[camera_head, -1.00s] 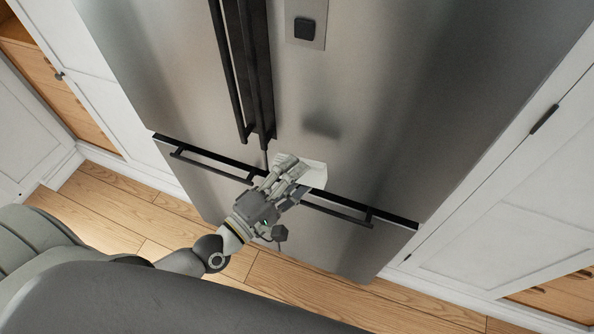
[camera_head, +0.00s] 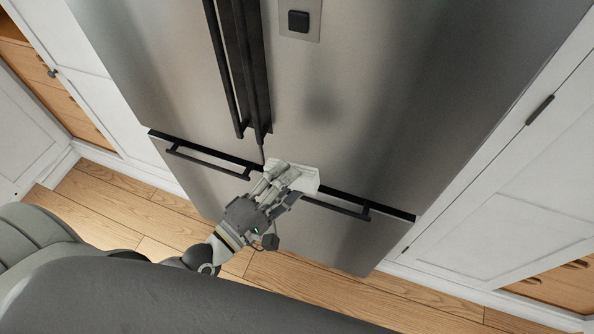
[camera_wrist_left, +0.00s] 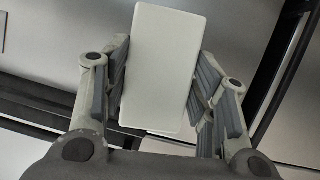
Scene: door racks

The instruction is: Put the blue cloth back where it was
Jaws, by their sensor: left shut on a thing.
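No blue cloth shows in either view. My left gripper (camera_head: 283,180) is shut on a white, flat rectangular thing (camera_head: 305,180), in front of the fridge's lower drawer. In the left wrist view the white thing (camera_wrist_left: 163,65) is a smooth block with rounded corners, upright between the two finger pads. A second pale edge shows just under its lower end; I cannot tell what it belongs to. Whether the white thing touches the fridge front cannot be told. My right gripper is not in view.
A steel fridge (camera_head: 390,80) fills the middle, with dark upright door handles (camera_head: 243,70) and a dark bar handle (camera_head: 210,163) on the lower drawer. White cabinets (camera_head: 500,210) stand on both sides. The wooden floor (camera_head: 120,200) in front looks clear.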

